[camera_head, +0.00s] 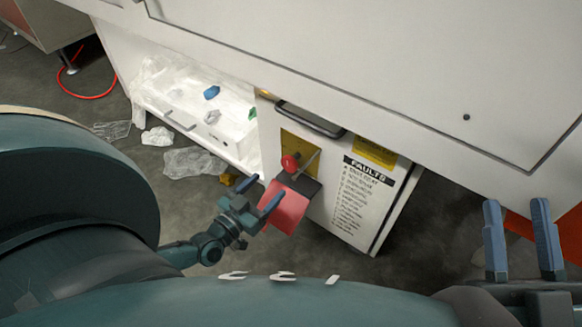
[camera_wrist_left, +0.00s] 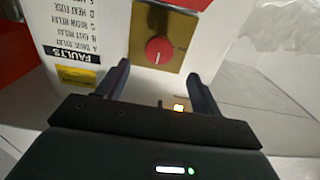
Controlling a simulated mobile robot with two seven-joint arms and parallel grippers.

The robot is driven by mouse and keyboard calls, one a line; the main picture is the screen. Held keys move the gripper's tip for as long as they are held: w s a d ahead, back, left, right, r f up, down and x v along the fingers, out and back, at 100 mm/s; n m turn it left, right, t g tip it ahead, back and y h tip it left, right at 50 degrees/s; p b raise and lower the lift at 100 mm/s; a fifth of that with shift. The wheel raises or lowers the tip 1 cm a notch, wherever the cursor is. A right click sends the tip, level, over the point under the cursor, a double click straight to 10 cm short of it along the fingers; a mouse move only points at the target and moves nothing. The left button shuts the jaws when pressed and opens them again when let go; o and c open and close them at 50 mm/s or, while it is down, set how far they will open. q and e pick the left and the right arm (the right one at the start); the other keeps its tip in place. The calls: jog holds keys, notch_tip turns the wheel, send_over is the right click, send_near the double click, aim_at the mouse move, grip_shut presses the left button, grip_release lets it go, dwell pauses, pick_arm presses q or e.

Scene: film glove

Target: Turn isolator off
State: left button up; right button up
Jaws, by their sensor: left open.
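The isolator is a round red knob (camera_head: 290,163) on a brass-yellow plate (camera_head: 310,153) on the front of a white cabinet. In the left wrist view the red knob (camera_wrist_left: 159,50) has a pale line on its face and sits on the yellow plate (camera_wrist_left: 186,22). My left gripper (camera_head: 265,192) is open and empty, below and left of the knob in the head view. In the left wrist view its fingertips (camera_wrist_left: 158,72) are spread either side of the knob's lower edge, apparently short of it. My right gripper (camera_head: 519,205) is open and empty at the lower right.
A dark handle (camera_head: 310,119) sits above the plate. A printed FAULTS list (camera_head: 361,190) is to its right. A pinkish-red panel (camera_head: 285,208) hangs below the knob. Clear plastic film (camera_head: 193,162) and an open shelf lie left. A large white panel overhangs above.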

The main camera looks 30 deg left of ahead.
aim_at(288, 167)
pick_arm(q)
jog(key=w+b, duration=0.1)
jog(key=w, duration=0.2)
jog(key=w+b, duration=0.1)
jog(key=w, duration=0.2)
jog(key=w+b, duration=0.1)
jog(key=w, duration=0.2)
jog(key=shift+w+d+f, duration=0.15)
jog(key=shift+w+d, duration=0.05)
jog(key=shift+d, duration=0.2)
jog(key=shift+w, duration=0.45)
pick_arm(e)
jog(key=shift+s+d+r+n+y, duration=0.15)
jog(key=shift+s+r+n+y, duration=0.05)
jog(key=shift+r+n+y, duration=1.1)
jog(key=shift+s+d+r+n+y, duration=0.15)
jog(key=shift+r+n+y, duration=0.85)
jog(key=shift+n+y, duration=0.55)
pick_arm(q)
jog(key=c, duration=1)
